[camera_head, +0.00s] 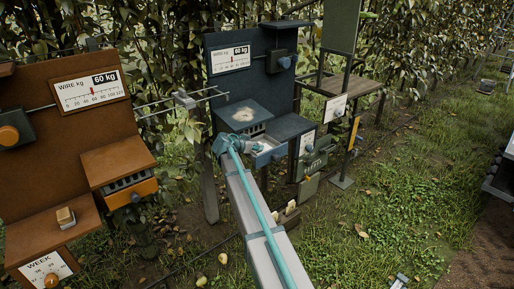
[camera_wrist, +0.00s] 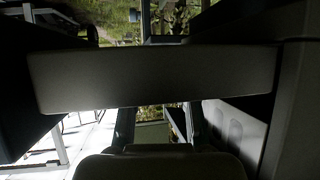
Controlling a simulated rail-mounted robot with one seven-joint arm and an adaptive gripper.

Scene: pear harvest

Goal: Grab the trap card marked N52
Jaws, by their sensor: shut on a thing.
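No card with a legible N52 mark shows in either view. My gripper (camera_head: 240,146) is at the dark blue station (camera_head: 225,86), beside its drawer (camera_head: 268,156), which stands pulled out with a pale inside. The wrist and hose hide most of the jaws there. In the wrist view my gripper (camera_wrist: 158,127) shows as two dark fingers, partly covered by a wide dark bar. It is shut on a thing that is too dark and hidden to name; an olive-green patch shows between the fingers.
A brown station (camera_head: 30,120) with an orange drawer (camera_head: 142,193) stands at the left. Green boxes (camera_head: 315,160) and a stand with a wooden shelf (camera_head: 352,84) are right of the blue station. Grass at the right is mostly open.

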